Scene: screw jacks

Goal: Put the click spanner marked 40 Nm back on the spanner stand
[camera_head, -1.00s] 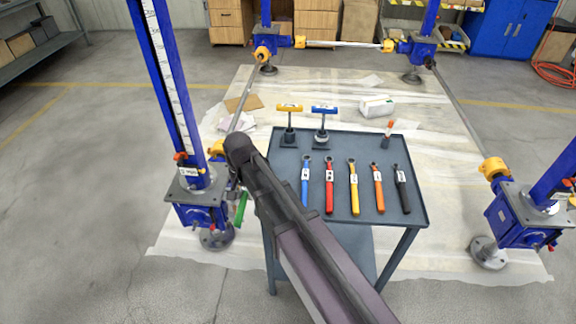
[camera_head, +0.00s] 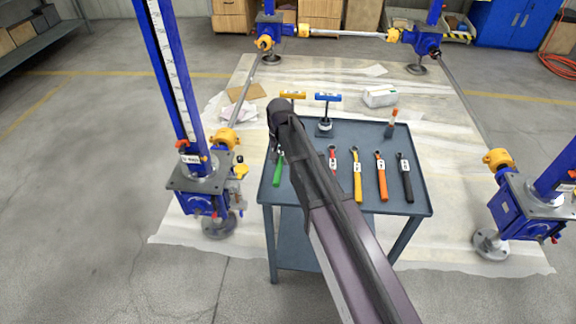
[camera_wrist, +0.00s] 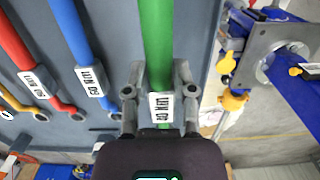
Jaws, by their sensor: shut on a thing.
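My gripper (camera_wrist: 160,98) is shut on the green spanner (camera_wrist: 157,45), with one finger on each side of its label. The label is upside down and appears to read 40 Nm. In the head view the green spanner (camera_head: 278,170) shows beside my arm, over the left end of the blue-grey spanner stand (camera_head: 310,207). I cannot tell whether it touches the top. In the wrist view the blue spanner (camera_wrist: 72,30) and red spanner (camera_wrist: 15,45) lie alongside. My arm hides the blue spanner and my fingertips in the head view.
Red (camera_head: 333,175), yellow (camera_head: 356,178), orange (camera_head: 381,180) and black (camera_head: 405,182) spanners lie in a row to the right. Yellow-topped (camera_head: 292,95) and blue-topped (camera_head: 327,98) T-handle tools stand behind. A blue screw jack (camera_head: 205,188) rises close on the left.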

